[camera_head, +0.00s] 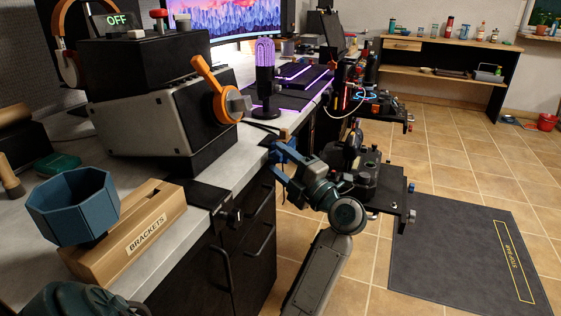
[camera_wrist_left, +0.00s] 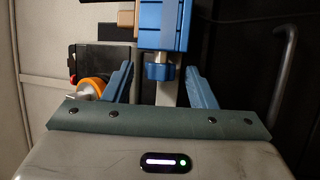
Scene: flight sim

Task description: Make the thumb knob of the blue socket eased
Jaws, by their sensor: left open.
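The blue socket (camera_wrist_left: 163,26) is a ribbed blue block at the top middle of the left wrist view. Its blue thumb knob (camera_wrist_left: 158,72) is at its lower end, over a pale strip. In the head view the socket (camera_head: 287,149) is at the desk's right edge, partly hidden by my gripper. My left gripper (camera_head: 277,164) is open and reaches toward it. In the left wrist view its two blue fingers (camera_wrist_left: 159,80) stand apart, one on each side of the knob. I cannot tell whether either touches it.
The grey desk (camera_head: 262,134) holds a silver-sided box (camera_head: 140,120) with an orange lever (camera_head: 213,88), a microphone (camera_head: 265,80) and a wooden brackets box (camera_head: 150,225). Black drawers (camera_head: 225,260) are below. A dark mat (camera_head: 450,245) lies on open tiled floor to the right.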

